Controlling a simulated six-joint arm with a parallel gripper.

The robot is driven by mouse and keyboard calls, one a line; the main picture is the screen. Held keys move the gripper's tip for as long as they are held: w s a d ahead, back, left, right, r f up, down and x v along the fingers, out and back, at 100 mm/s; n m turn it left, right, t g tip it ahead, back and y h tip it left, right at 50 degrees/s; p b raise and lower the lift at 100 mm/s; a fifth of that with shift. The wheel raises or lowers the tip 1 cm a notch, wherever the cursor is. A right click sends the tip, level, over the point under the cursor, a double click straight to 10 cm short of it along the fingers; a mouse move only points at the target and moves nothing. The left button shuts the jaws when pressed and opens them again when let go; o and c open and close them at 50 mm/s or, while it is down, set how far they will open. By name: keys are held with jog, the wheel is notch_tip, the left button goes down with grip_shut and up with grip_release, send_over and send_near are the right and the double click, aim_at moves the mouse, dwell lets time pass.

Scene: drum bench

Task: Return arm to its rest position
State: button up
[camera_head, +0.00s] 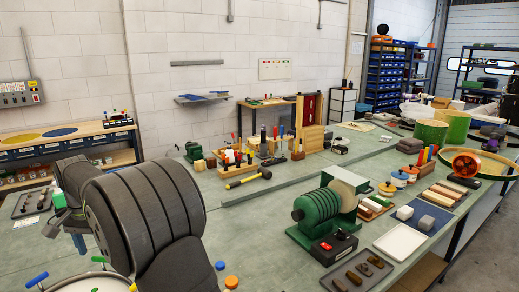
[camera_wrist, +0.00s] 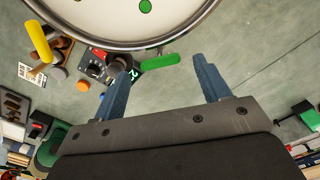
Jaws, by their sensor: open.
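My gripper (camera_wrist: 165,75) shows in the wrist view, with two blue-grey fingers spread apart and nothing between them. A yellow handle (camera_wrist: 38,37) is at upper left. Part of the drum (camera_head: 85,285) shows at the bottom left.
A green machine with a pale wheel (camera_head: 325,215) stands mid-bench. A hammer (camera_head: 248,178) and tool blocks (camera_head: 300,143) lie behind it. A white tray (camera_head: 400,243) and a dark tray with small parts (camera_head: 358,275) are at the front right. Bare bench (camera_head: 250,210) lies between my arm and the machine.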

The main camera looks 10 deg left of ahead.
aim_at(100, 258)
notch_tip(100, 258, down, 4)
jog(key=shift+r, duration=0.1)
jog(key=shift+n, duration=0.3)
jog(key=n, duration=0.3)
jog(key=shift+n, duration=0.4)
jog(key=n, duration=0.3)
jog(key=shift+n, duration=0.4)
notch_tip(100, 258, up, 10)
jog(key=shift+f, duration=0.15)
